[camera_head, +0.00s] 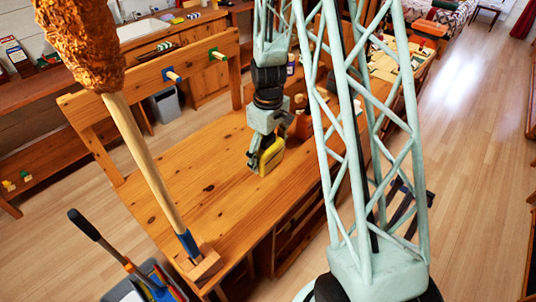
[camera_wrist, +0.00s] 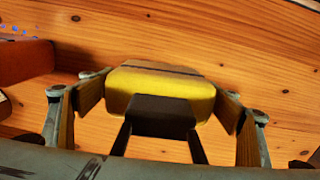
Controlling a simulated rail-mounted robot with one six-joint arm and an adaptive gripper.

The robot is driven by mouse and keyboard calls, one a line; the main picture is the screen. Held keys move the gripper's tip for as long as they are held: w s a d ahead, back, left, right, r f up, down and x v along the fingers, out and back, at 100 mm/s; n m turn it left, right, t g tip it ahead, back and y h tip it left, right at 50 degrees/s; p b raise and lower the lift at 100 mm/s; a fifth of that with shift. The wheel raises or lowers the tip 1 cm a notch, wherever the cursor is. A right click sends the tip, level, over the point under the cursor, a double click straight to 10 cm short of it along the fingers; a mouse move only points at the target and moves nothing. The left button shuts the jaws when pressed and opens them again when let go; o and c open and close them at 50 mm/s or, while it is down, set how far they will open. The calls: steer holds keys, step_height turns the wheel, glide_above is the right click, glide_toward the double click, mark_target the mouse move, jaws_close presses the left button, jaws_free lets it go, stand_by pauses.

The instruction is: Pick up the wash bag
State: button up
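The wash bag (camera_wrist: 160,88) shows in the wrist view as a yellow block-like thing, with a dark strip along its far side. A dark part in front covers some of its near face. My gripper (camera_wrist: 160,98) has one finger on each side of it, and both fingertips appear to touch its sides. In the head view my gripper (camera_head: 265,152) points down over the wooden table, with the yellow bag (camera_head: 271,157) at its tip. I cannot tell whether the bag rests on the table or hangs just above it.
The wooden table (camera_head: 185,165) is bare to the left of my gripper. A tall stick with a rough brown top (camera_head: 150,150) stands at its near end. Bottles and small things crowd the far right part. A reddish-brown object (camera_wrist: 25,62) lies left in the wrist view.

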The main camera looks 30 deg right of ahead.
mark_target(268, 148)
steer(key=c, duration=0.7)
steer(key=shift+r, duration=0.2)
steer(key=shift+r+p, duration=0.4)
steer(key=shift+r, duration=1.1)
steer(key=s+a+r, duration=0.1)
steer(key=s+a, duration=0.2)
steer(key=s, duration=1)
steer(key=shift+s+a+b, duration=0.15)
steer(key=shift+a+b, duration=0.2)
steer(key=shift+a, duration=0.05)
steer(key=shift+s+a+r+b, duration=0.15)
steer(key=shift+s+b, duration=0.3)
steer(key=shift+b, duration=0.25)
steer(key=shift+s+a+r+b, duration=0.1)
steer(key=shift+s+b, duration=0.35)
steer(key=shift+b, duration=0.25)
steer(key=shift+s, duration=0.15)
